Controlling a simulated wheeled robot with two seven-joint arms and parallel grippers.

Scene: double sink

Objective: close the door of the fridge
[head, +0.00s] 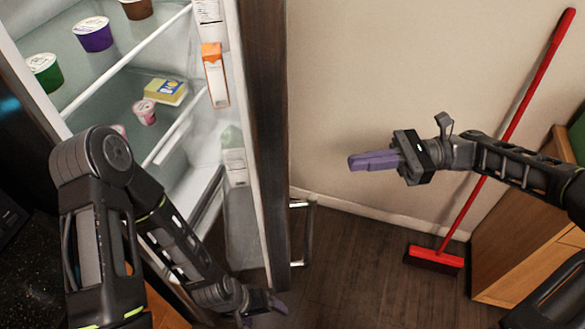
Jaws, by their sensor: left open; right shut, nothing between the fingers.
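The fridge (62,100) stands open at the left, with its lit shelves showing. Its door (265,120) is swung wide and seen nearly edge-on, with cartons on its inner racks. A metal handle (308,235) is on the door's outer side, low down. My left gripper (268,306) is low at the bottom of the view, near the door's lower end; it is open and only partly visible. I cannot tell whether it touches the door. My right gripper (352,162) is shut and empty, in the air to the right of the door, apart from it.
Tubs (94,34) and a yellow pack (166,92) sit on the fridge shelves. A red broom (435,258) leans at the right beside a wooden cabinet (520,245). A dark counter (28,260) is at the lower left. Floor (365,260) between door and broom is clear.

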